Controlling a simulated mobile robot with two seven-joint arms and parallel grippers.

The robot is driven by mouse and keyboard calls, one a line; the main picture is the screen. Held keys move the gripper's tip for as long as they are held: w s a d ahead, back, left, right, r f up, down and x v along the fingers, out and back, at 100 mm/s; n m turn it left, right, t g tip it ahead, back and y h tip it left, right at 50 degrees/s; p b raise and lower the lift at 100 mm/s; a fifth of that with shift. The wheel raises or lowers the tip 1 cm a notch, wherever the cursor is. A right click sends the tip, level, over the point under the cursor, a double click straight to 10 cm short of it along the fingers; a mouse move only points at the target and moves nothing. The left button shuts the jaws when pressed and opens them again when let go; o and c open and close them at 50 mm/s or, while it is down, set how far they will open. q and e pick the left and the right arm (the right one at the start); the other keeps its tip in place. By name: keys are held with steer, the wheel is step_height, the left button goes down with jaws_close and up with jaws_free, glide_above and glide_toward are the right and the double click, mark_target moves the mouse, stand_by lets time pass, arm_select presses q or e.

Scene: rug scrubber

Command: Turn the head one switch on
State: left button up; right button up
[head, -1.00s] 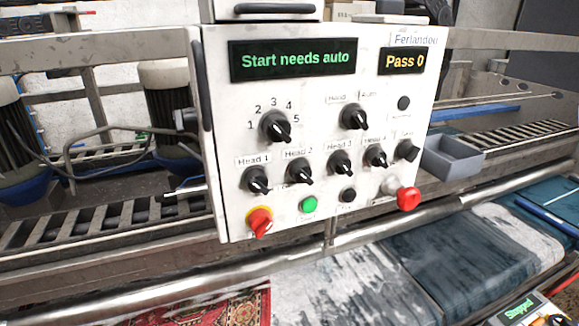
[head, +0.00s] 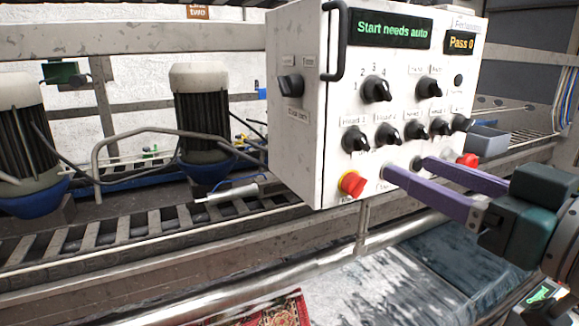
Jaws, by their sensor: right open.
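The head one switch (head: 355,139) is a black rotary knob under the "Head 1" label, at the left end of the lower knob row on the white control box (head: 295,150). Its pointer seems to slant down and to the right. My right gripper (head: 407,168) comes in from the right with two long purple fingers. It is open and empty, with its tips in front of the box's lower edge, below and right of the head one switch. Its fingers hide part of the bottom row of buttons. My left gripper is not in view.
A red and yellow switch (head: 352,184) is just below the head one switch. Other head knobs (head: 388,134) sit close on its right. The display (head: 391,29) reads "Start needs auto". A black handle (head: 337,40) sticks out at the box's left edge.

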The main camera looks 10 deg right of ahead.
mark_target(366, 145)
steer(key=x, duration=0.5)
steer(key=p+x, duration=0.1)
steer(key=x, duration=0.3)
steer(key=shift+w+d+r, duration=0.1)
steer(key=shift+w, duration=0.3)
jaws_close()
